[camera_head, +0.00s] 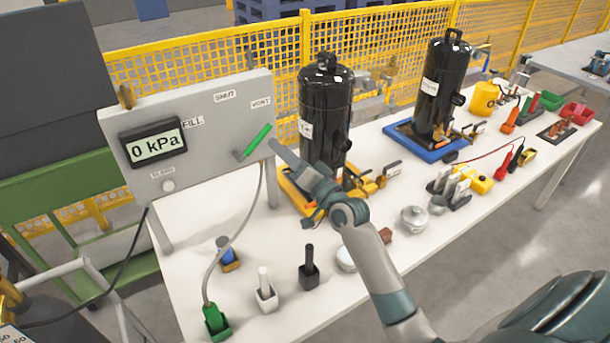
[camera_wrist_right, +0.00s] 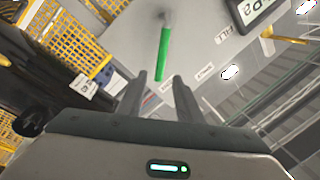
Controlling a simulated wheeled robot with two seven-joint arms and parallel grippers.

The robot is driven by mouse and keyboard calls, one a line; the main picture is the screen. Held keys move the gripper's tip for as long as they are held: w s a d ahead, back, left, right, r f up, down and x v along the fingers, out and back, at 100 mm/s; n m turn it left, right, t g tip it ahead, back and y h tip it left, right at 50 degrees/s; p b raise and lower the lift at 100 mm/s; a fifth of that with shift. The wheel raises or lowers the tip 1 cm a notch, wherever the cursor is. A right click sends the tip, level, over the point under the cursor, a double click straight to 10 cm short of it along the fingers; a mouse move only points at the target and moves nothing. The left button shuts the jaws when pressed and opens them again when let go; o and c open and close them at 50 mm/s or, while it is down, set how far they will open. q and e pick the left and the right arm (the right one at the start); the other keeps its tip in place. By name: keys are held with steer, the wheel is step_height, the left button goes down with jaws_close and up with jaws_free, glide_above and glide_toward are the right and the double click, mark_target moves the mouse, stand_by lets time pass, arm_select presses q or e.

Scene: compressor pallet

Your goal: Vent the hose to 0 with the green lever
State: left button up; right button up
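The grey panel (camera_head: 215,105) stands at the back left of the table, with FILL, SHUT and VENT labels. Its display (camera_head: 155,143) reads 0 kPa. The green lever (camera_head: 257,140) tilts up and right, toward the VENT label (camera_head: 261,102). My right gripper (camera_head: 276,148) is just right of the lever. In the right wrist view the lever (camera_wrist_right: 163,55) lies ahead of my right gripper (camera_wrist_right: 161,76), its near end about level with the parted fingertips. The fingers look open, with no clear contact. A grey hose (camera_head: 236,235) runs from the panel down to a green connector (camera_head: 214,318). My left gripper is not in view.
A black tank (camera_head: 325,115) on a yellow base stands close behind my right gripper. Another black tank (camera_head: 435,90) on a blue tray is farther right. Small holders and a round metal pot (camera_head: 413,219) occupy the table's front. A yellow mesh fence runs behind.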

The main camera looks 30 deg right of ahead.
steer(key=b+v, duration=0.1)
steer(key=v, duration=0.7)
steer(key=shift+s+d+b, duration=0.15)
steer(key=shift+s+b, duration=0.2)
steer(key=shift+b, duration=0.05)
